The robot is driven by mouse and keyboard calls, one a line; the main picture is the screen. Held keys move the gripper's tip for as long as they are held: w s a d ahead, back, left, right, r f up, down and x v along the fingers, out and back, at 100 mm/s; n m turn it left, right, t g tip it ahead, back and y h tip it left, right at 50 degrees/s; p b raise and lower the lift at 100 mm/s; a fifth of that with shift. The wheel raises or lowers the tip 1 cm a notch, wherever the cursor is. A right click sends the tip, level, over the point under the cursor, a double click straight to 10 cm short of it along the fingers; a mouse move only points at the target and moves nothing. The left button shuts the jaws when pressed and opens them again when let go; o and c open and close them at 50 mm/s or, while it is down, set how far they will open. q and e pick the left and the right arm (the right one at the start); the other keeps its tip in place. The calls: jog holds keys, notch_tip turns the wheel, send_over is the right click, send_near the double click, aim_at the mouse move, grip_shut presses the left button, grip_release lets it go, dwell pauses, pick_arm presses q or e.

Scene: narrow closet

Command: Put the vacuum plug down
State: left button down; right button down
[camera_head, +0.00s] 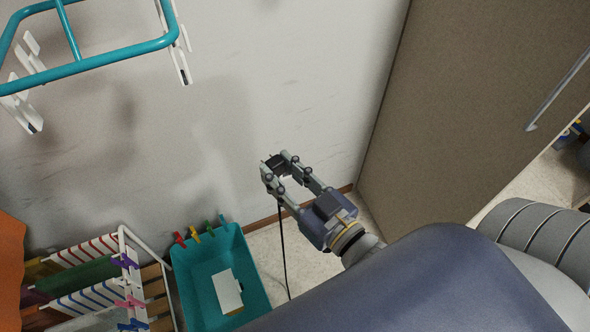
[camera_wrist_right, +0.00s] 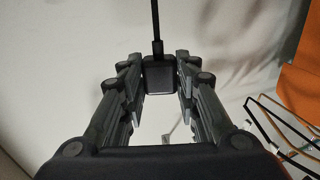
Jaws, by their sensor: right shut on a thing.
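The vacuum plug (camera_head: 274,162) is a small black block in the head view, with a dark cord hanging down from it toward the floor. My right gripper (camera_head: 277,169) is shut on the plug and holds it up in front of the pale wall. In the right wrist view the plug (camera_wrist_right: 159,74) sits between the fingertips of my right gripper (camera_wrist_right: 160,82), and its cord leads away to the top edge. My left gripper is not in view.
A teal bin (camera_head: 195,276) with coloured clothespins on its rim stands on the floor, beside a drying rack (camera_head: 122,240). A teal hanger frame (camera_head: 110,57) is at upper left. A brown panel (camera_head: 440,120) stands at right. Some floor (camera_head: 290,250) is clear.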

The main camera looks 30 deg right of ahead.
jog(key=w+a+r+n+g+y, duration=0.2)
jog(key=w+a+n+g+y, duration=0.1)
jog(key=a+n+g+y, duration=0.1)
jog(key=w+a+r+n+g+y, duration=0.2)
jog(key=a+n+g+y, duration=0.3)
jog(key=a+y, duration=0.3)
jog(key=shift+w+a+n, duration=0.5)
jog(key=shift+w+a, duration=0.2)
jog(key=shift+a, duration=0.05)
jog(key=shift+r+n+g, duration=0.1)
jog(key=shift+n+g, duration=0.2)
jog(key=shift+g, duration=0.3)
jog(key=shift+s+d+n+g+y, duration=0.15)
jog(key=shift+d+n+g+y, duration=0.35)
jog(key=shift+g, duration=0.55)
jog(key=shift+s+d+n+g+y, duration=0.2)
jog(key=shift+d+n+g, duration=0.25)
jog(key=shift+n+g, duration=0.5)
jog(key=shift+s+d+n+g+y, duration=0.15)
jog(key=shift+d+n+g+y, duration=0.3)
jog(key=shift+g, duration=0.65)
